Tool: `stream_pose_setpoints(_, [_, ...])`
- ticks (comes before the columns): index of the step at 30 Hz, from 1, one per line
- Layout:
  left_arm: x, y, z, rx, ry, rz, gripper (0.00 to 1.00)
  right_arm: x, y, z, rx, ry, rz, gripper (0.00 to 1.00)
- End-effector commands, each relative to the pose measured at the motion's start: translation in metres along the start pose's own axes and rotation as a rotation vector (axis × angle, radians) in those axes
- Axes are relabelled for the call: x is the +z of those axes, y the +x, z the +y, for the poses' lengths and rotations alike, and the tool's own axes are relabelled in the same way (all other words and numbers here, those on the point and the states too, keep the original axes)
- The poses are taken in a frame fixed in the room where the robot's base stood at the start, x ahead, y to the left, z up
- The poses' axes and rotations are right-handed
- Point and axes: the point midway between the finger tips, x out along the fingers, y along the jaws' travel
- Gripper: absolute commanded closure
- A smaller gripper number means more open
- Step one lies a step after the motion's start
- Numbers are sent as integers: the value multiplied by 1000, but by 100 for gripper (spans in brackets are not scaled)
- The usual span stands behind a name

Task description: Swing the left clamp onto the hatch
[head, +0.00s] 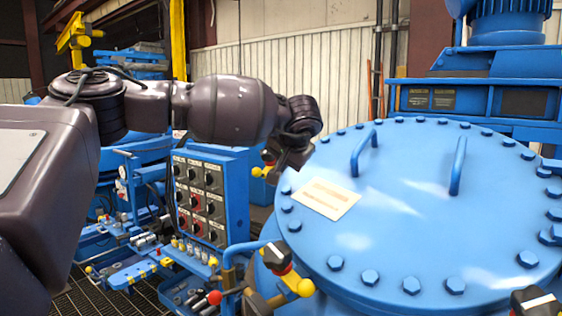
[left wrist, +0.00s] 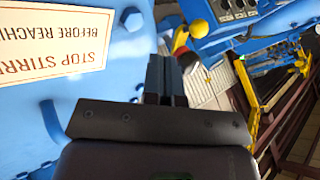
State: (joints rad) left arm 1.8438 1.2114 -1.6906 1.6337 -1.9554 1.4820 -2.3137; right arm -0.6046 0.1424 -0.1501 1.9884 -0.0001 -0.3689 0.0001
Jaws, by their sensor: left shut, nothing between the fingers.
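The blue hatch (head: 420,210) is a round lid with bolts along its rim, two bar handles and a label. It fills the left of the left wrist view (left wrist: 90,95). A clamp with a dark knob, red band and yellow ball (head: 266,165) stands at the hatch's left, apart from the lid; I take it as the left clamp. It also shows in the left wrist view (left wrist: 182,42), just beyond the fingertips. My left gripper (head: 284,155) is beside it at the hatch's left edge, mostly hidden behind my wrist. Its fingers (left wrist: 167,68) are shut and empty; contact is unclear.
Similar clamps stand at the near edge (head: 285,268) and lower right (head: 535,300). A blue control panel (head: 205,195) with knobs is left of the hatch. Hatch handles (head: 363,152) stick up from the lid. A bench with small parts (head: 125,270) is lower left.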

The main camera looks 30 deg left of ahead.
Motion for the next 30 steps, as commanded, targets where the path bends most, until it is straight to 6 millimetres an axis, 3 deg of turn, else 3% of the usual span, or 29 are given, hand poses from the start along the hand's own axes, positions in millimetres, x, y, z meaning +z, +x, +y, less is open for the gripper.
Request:
stream_pose_setpoints(12, [0, 74, 0, -1, 0, -2, 100, -12, 1, 0, -2, -2, 16, 100])
stream_pose_setpoints(19, [-1, 84, -28, -1, -2, 1, 100, -17, -3, 1, -1, -2, 16, 100])
stream_pose_setpoints(30, [-1, 88, -36, 1, 0, 1, 100, -11, -8, 2, 1, 0, 2, 100])
